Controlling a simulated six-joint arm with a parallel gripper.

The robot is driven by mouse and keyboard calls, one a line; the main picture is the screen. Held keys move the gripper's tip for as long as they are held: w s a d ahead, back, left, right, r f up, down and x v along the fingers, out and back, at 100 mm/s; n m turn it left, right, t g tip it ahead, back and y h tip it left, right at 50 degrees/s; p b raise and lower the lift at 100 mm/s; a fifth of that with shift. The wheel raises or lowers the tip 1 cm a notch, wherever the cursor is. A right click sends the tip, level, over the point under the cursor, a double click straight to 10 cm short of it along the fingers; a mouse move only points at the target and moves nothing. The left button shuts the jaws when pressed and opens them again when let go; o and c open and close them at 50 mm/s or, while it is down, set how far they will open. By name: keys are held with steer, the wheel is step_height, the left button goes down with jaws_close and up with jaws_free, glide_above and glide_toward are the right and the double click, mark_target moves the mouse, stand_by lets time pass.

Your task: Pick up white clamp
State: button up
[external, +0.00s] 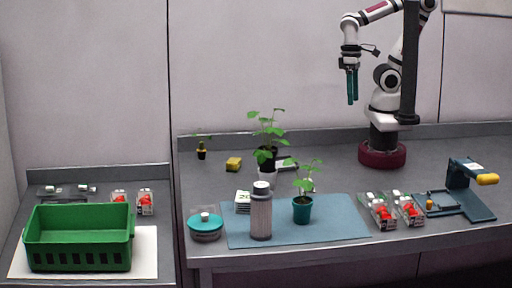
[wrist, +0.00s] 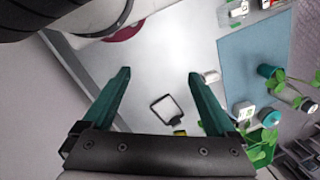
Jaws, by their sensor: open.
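I cannot say for certain which thing is the white clamp. A small white object (wrist: 210,76) lies on the table just right of the right fingertip in the wrist view. A dark-edged, pale frame-like object (wrist: 165,107) lies between my fingers in that view. A whitish flat object (external: 287,163) shows behind the plants in the external view, partly hidden by leaves. My gripper (external: 352,102) hangs fingers down, high above the back of the table, in front of the wall. Its two teal fingers are wide apart and empty in the wrist view (wrist: 159,73).
A yellow sponge (external: 233,163) lies behind. Berry boxes (external: 382,213) and a blue tool stand at right. A green crate (external: 80,240) is on the left table.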

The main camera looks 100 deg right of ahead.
steer(key=m+t+h, duration=0.3)
steer(key=m+t, duration=1.1)
steer(key=m, duration=1.8)
glide_toward(308, 185)
steer(key=s, duration=0.2)
steer(key=s+d+r, duration=0.1)
steer(key=s, duration=0.1)
steer(key=s+d+r, duration=0.1)
steer(key=s, duration=0.2)
steer(key=shift+d+r, duration=0.1)
steer(key=shift+d, duration=0.15)
steer(key=x, duration=1.5)
steer(key=shift+w+a+f, duration=0.2)
steer(key=shift+a+f, duration=0.1)
steer(key=shift+a, duration=0.05)
steer(key=c, duration=1.4)
